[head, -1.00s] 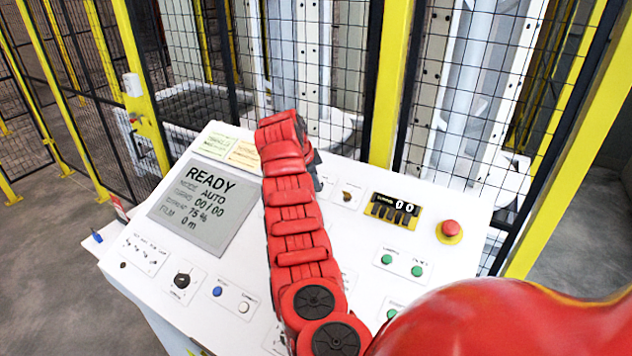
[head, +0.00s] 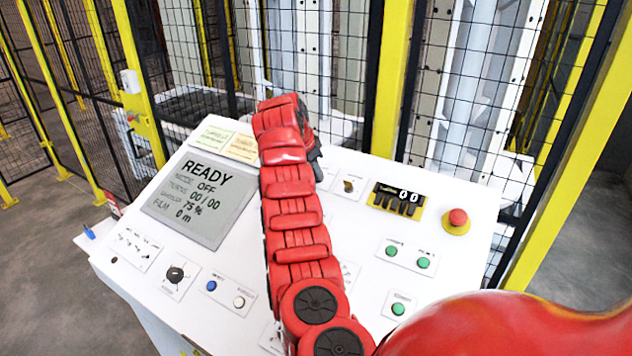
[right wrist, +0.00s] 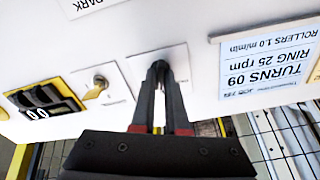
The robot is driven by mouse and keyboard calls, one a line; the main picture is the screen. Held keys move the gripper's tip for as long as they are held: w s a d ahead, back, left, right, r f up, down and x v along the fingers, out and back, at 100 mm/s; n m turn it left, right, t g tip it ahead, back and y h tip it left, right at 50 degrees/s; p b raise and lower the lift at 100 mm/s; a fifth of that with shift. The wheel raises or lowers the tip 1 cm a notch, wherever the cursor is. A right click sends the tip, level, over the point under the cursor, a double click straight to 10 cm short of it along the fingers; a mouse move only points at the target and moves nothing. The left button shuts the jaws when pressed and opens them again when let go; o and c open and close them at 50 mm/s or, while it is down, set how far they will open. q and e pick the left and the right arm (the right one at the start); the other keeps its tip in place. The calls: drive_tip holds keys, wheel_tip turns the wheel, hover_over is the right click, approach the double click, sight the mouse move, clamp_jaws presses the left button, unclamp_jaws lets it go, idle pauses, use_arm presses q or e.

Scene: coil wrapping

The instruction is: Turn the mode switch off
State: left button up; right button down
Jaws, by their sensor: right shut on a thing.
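My right gripper (head: 314,158) reaches over the console and is shut on a small switch at its upper part, which appears to be the mode switch. In the right wrist view the closed fingertips (right wrist: 161,70) meet the panel at the switch's white plate (right wrist: 180,57). The fingers hide the switch itself, so its angle does not show. The display (head: 196,202) reads READY, with mode OFF. My left gripper is not in view.
A key switch (right wrist: 100,82) sits beside the held switch, with a black and yellow counter (head: 397,199) beyond it. A red emergency button (head: 457,218), green buttons (head: 424,262) and a black knob (head: 176,274) are on the white console. Mesh fencing stands behind.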

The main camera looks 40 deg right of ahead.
drive_tip(key=shift+n+b, duration=1.4)
drive_tip(key=shift+n, duration=0.5)
drive_tip(key=c, duration=0.9)
unclamp_jaws()
